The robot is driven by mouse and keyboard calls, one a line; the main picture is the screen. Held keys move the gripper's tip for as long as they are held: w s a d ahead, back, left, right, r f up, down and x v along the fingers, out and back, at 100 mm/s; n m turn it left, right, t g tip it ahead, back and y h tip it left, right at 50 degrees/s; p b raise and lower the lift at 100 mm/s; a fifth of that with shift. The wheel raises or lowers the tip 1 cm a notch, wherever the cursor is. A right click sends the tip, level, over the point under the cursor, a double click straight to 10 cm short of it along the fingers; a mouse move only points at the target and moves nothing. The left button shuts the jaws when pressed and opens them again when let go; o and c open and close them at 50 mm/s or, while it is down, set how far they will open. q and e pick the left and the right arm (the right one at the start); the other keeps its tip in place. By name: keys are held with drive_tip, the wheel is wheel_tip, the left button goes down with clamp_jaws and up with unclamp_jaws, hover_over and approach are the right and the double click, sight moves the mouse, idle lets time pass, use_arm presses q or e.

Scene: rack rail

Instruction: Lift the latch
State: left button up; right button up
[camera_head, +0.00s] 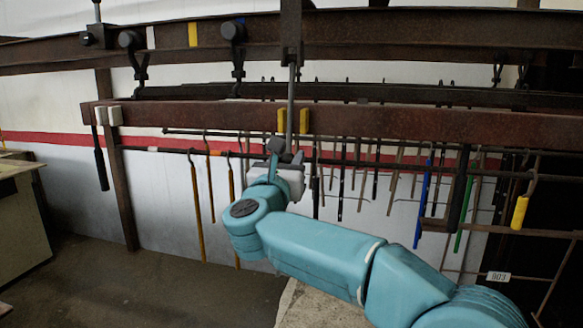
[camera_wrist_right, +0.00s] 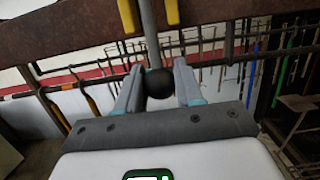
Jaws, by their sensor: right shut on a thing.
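The latch is a grey vertical rod (camera_head: 291,100) that runs down past a rusty beam between two yellow guides (camera_head: 304,121). In the right wrist view the rod (camera_wrist_right: 147,20) ends in a round black knob (camera_wrist_right: 159,83). My right gripper (camera_head: 286,156) is at the lower end of the rod, just below the beam. In the wrist view its two fingers (camera_wrist_right: 159,80) are on either side of the knob, shut on it. In the head view the knob is mostly hidden by the gripper. My left gripper is not in view.
The rusty beam (camera_head: 400,121) crosses above my gripper. Behind hangs a rail (camera_head: 360,163) with several rods and hooks, including a blue one (camera_head: 422,205) and a yellow-handled one (camera_head: 520,212). A bench (camera_head: 20,215) stands at the left. Floor shows at lower left.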

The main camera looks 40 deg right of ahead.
drive_tip(key=shift+s+a+r, duration=0.1)
drive_tip(key=shift+s+a, duration=0.2)
drive_tip(key=shift+a, duration=0.1)
drive_tip(key=shift+s+a+r+b, duration=0.3)
drive_tip(key=shift+s+a+b, duration=0.15)
drive_tip(key=shift+s+a, duration=0.15)
drive_tip(key=shift+s+a+r+b, duration=0.3)
drive_tip(key=shift+s+a+b, duration=0.2)
drive_tip(key=shift+a, duration=0.15)
drive_tip(key=s+a+r+p, duration=0.2)
drive_tip(key=s+a+r, duration=0.4)
drive_tip(key=r, duration=0.3)
drive_tip(key=shift+a+r, duration=0.15)
drive_tip(key=shift+a, duration=0.25)
drive_tip(key=o, duration=0.8)
drive_tip(key=shift+a, duration=0.15)
drive_tip(key=shift+o, duration=0.6)
drive_tip(key=shift+s+a+r, duration=0.1)
drive_tip(key=shift+s+a, duration=0.1)
drive_tip(key=shift+s, duration=0.1)
drive_tip(key=r+b+v, duration=0.1)
drive_tip(key=b+v, duration=0.1)
drive_tip(key=v, duration=0.4)
drive_tip(key=shift+a+f+b, duration=0.2)
drive_tip(key=shift+a+b, duration=0.1)
